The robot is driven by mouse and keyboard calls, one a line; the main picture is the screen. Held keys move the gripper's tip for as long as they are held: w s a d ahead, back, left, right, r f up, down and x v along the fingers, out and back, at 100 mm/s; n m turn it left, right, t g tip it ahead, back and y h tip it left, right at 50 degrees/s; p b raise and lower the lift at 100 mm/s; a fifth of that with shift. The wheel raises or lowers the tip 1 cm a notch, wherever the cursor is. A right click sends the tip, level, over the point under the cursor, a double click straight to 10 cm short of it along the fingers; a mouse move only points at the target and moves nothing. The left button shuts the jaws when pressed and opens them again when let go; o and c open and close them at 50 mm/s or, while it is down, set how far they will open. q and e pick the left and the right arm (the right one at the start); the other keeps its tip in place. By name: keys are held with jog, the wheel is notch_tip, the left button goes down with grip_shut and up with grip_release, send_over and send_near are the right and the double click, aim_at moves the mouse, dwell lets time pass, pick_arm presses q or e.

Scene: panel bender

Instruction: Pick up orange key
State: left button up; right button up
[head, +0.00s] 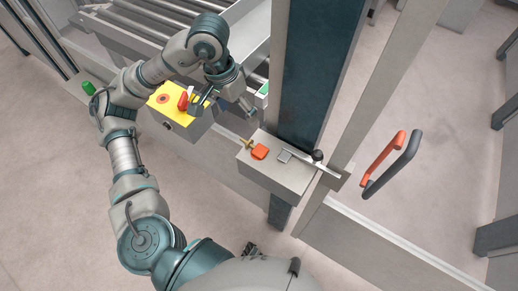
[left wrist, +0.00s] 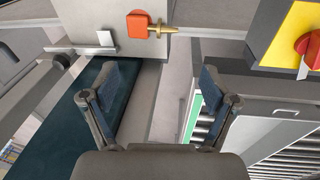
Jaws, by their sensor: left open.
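The orange key (head: 260,151) lies on top of a grey box (head: 290,178) beside a dark post, its brass shaft pointing left. In the left wrist view the orange key (left wrist: 138,24) shows near the top, its brass shaft pointing right. My left gripper (head: 223,106) is open and empty, to the upper left of the key and apart from it. In the left wrist view its two fingers (left wrist: 160,82) are spread wide, with the key beyond them. My right gripper is not in view.
A yellow panel (head: 170,112) with a red knob stands close to the left gripper. A dark post (head: 315,70) rises behind the grey box. A door with an orange and black handle (head: 390,163) is at right. A roller conveyor (head: 150,22) is behind.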

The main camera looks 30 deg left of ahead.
pick_arm(q)
send_over(246, 143)
notch_tip(246, 143, down, 7)
notch_tip(246, 143, down, 6)
jog(key=shift+w+r, duration=0.15)
jog(key=shift+r, duration=0.05)
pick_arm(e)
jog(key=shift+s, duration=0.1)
pick_arm(q)
jog(key=c, duration=1.2)
jog(key=shift+f, duration=0.1)
jog(key=c, duration=0.3)
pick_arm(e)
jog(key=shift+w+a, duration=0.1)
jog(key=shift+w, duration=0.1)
